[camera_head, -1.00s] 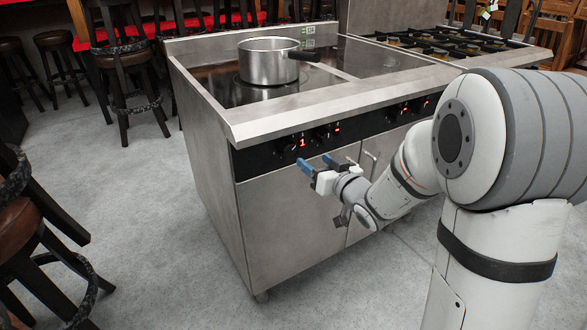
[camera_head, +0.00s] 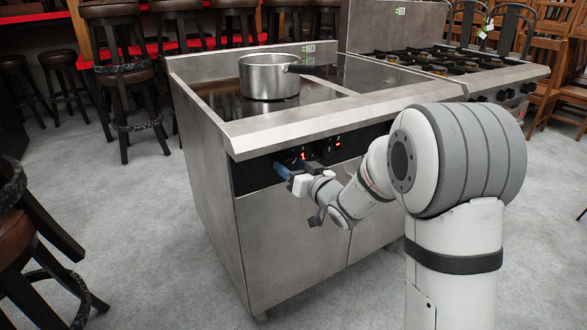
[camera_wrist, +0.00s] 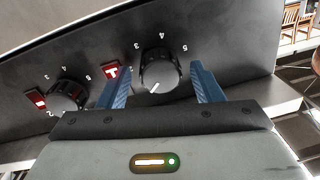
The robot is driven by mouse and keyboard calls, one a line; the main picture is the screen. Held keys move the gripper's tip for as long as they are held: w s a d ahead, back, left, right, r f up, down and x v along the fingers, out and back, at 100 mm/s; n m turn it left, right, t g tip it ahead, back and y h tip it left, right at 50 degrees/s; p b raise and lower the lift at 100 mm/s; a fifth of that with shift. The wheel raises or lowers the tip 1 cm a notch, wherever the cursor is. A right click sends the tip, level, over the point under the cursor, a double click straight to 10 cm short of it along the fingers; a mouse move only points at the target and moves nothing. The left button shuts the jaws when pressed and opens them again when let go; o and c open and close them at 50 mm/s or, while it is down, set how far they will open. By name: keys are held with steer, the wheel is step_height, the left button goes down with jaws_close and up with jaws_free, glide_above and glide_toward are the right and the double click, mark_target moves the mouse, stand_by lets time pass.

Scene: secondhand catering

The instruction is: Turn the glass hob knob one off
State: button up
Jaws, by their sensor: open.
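The hob knob (camera_wrist: 159,69) is round and black with a white pointer line, which points to its lower edge in the wrist view. Numbers ring it, and a red lit display (camera_wrist: 111,71) sits just left of it. My gripper (camera_wrist: 157,76) is open. One blue finger is on each side of the knob, and I see a gap on both sides. In the head view my gripper (camera_head: 283,171) is at the left end of the black control panel (camera_head: 250,176), largely hiding this knob. A pot (camera_head: 269,79) stands on the glass hob (camera_head: 222,98).
A second knob (camera_wrist: 68,95) with its own red display (camera_wrist: 38,100) is further left in the wrist view. The hob's metal front edge (camera_head: 300,122) overhangs the panel. Gas burners (camera_head: 440,58) are at the right. A stool (camera_head: 22,200) stands at the left.

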steer(key=c, duration=1)
steer(key=shift+f+b, duration=0.1)
steer(key=shift+b, duration=0.2)
steer(key=n+b, duration=0.4)
steer(key=shift+f+n, duration=0.1)
steer(key=shift+n, duration=0.2)
steer(key=n+b, duration=0.4)
steer(key=n, duration=0.1)
steer(key=shift+r, duration=0.2)
steer(key=shift+h, duration=0.3)
steer(key=o, duration=1)
steer(key=shift+s+r, duration=0.1)
